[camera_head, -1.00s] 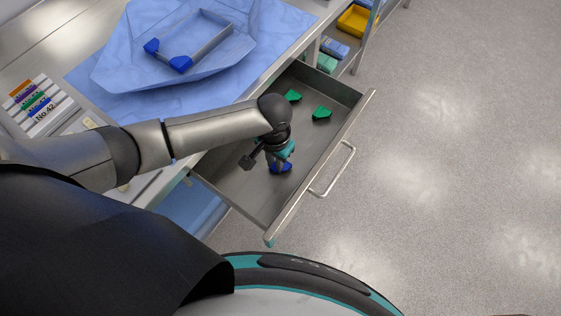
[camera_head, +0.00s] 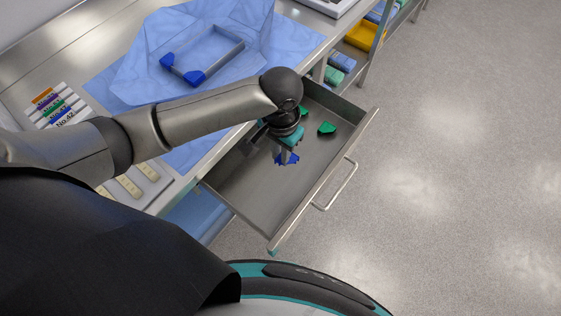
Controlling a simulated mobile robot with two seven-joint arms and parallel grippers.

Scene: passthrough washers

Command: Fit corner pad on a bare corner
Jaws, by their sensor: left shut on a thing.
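My left gripper (camera_head: 286,151) points down into the open drawer and is shut on a blue corner pad (camera_head: 288,160). The fingers hide part of this pad, and its exact height over the drawer floor is hard to tell. On the table, a grey rectangular tray frame (camera_head: 222,62) lies on blue wrap. Its two near-left corners carry blue pads (camera_head: 167,60) and (camera_head: 195,78). Its two far-right corners look bare, though the far one is small in view. My right gripper does not show.
The metal drawer (camera_head: 238,196) stands pulled out, with a handle (camera_head: 338,186) on its front. Two green pads (camera_head: 327,128) and (camera_head: 303,112) lie in it. Numbered cards (camera_head: 58,108) lie on the table at left. A shelf with a yellow bin (camera_head: 364,36) stands behind. Floor at right is clear.

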